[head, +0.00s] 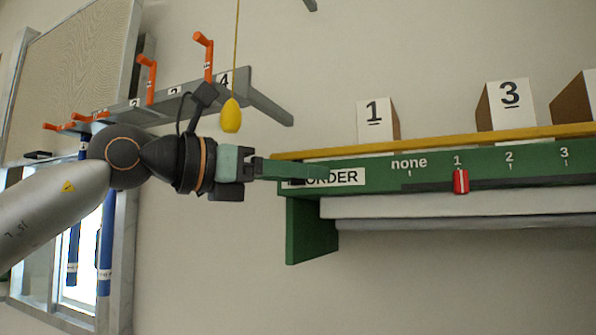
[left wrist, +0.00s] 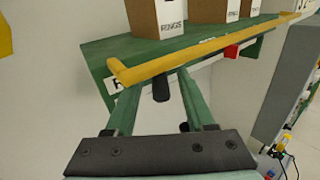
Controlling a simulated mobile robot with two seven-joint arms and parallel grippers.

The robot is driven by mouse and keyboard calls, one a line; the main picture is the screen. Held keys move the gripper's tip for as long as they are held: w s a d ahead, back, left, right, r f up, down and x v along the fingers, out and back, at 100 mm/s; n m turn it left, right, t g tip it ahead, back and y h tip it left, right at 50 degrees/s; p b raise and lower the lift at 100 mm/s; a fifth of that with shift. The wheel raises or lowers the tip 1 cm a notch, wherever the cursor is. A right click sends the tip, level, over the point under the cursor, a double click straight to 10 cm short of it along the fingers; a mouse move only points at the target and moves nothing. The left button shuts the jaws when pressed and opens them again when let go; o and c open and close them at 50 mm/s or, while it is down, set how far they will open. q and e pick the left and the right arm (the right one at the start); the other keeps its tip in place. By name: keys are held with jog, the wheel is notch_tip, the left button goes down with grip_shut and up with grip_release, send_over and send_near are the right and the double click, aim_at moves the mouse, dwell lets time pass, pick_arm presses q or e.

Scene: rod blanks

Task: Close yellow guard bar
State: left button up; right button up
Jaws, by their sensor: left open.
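The yellow guard bar (head: 430,142) runs along the top front edge of the green shelf (head: 312,225). In the left wrist view the bar (left wrist: 205,50) slants up to the right, with a short bent end at its left. My left gripper (head: 310,170) is at the shelf's left end, in front of the order label (head: 345,177). In the left wrist view the open fingers (left wrist: 158,80) reach up to just below the bar, with a black knob (left wrist: 161,88) between them. I cannot tell if they touch it. My right gripper is out of view.
Boxes marked 1 (head: 377,121) and 3 (head: 507,105) stand behind the bar. A red slider (head: 461,181) sits at 1 on the shelf's scale. A yellow pull (head: 231,115) hangs on a cord near my left wrist. A rail with orange hooks (head: 204,55) is behind the arm.

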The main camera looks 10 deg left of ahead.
pick_arm(q)
jog(key=shift+c, duration=0.3)
grip_shut()
